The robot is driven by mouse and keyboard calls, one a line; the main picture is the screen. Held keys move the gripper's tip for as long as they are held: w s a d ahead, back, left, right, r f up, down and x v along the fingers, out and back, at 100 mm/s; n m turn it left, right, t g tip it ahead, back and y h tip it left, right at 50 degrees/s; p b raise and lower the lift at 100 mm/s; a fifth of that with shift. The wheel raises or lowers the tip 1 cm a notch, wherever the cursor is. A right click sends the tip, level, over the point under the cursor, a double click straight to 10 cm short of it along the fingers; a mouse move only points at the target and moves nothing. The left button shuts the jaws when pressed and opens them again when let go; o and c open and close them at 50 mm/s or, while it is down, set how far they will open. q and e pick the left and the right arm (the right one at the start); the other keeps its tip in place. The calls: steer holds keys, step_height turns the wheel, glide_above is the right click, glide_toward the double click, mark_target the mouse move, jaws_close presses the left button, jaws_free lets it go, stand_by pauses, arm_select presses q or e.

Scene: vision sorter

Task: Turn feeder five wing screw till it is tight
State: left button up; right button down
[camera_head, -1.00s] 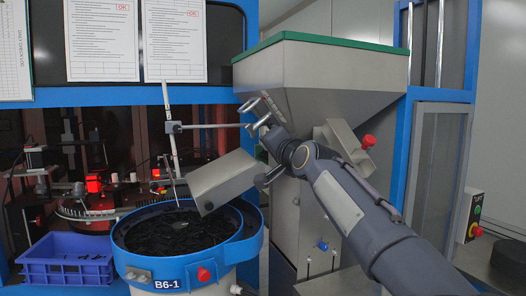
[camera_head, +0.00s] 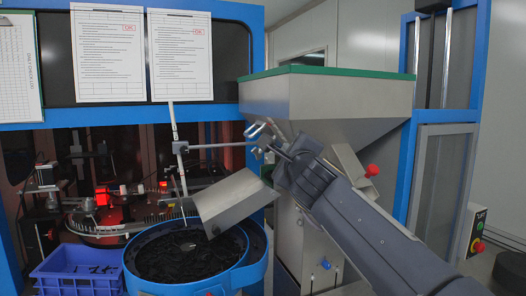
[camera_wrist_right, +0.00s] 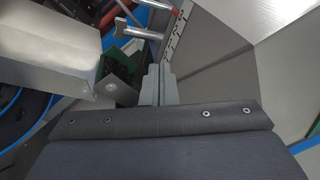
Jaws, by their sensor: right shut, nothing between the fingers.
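My right gripper (camera_head: 272,148) is shut and empty in front of the steel hopper (camera_head: 340,100). In the right wrist view its fingers (camera_wrist_right: 160,84) are together. A bright pronged metal fitting (camera_head: 258,128) sits just above and left of the fingertips; I cannot tell whether it is the wing screw. The wrist view shows metal prongs (camera_wrist_right: 140,30) beyond the fingers, apart from them. A horizontal rod (camera_head: 218,145) runs left from there to a clamp (camera_head: 180,147) on an upright rod. I cannot make out any feeder number. My left gripper is not in view.
A steel chute (camera_head: 235,203) slopes over the blue-rimmed bowl (camera_head: 258,268) of dark parts, close below my right gripper. A blue crate (camera_head: 75,284) stands at lower left. A button box (camera_head: 477,230) is at far right.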

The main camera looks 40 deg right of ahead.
mark_target(258, 152)
step_height(258, 152, down, 4)
steer(key=a+m+g+y+p, duration=0.2)
steer(key=m+y, duration=0.1)
steer(key=m, duration=0.1)
steer(key=p+x, duration=0.1)
steer(key=x, duration=0.8)
steer(key=shift+w+d+f, duration=0.15)
steer(key=shift+d+f, duration=0.05)
steer(key=shift+d, duration=0.1)
steer(key=shift+w+d+r+p, duration=0.1)
steer(key=shift+w+r, duration=0.2)
steer(key=shift+w, duration=0.35)
steer(key=shift+w+r+p, duration=0.1)
steer(key=shift+w+r, duration=0.15)
steer(key=shift+w, duration=0.4)
steer(key=shift+w+d+r+p, duration=0.1)
steer(key=shift+w+r, duration=0.2)
steer(key=shift+w, duration=0.35)
steer(key=shift+a, duration=0.1)
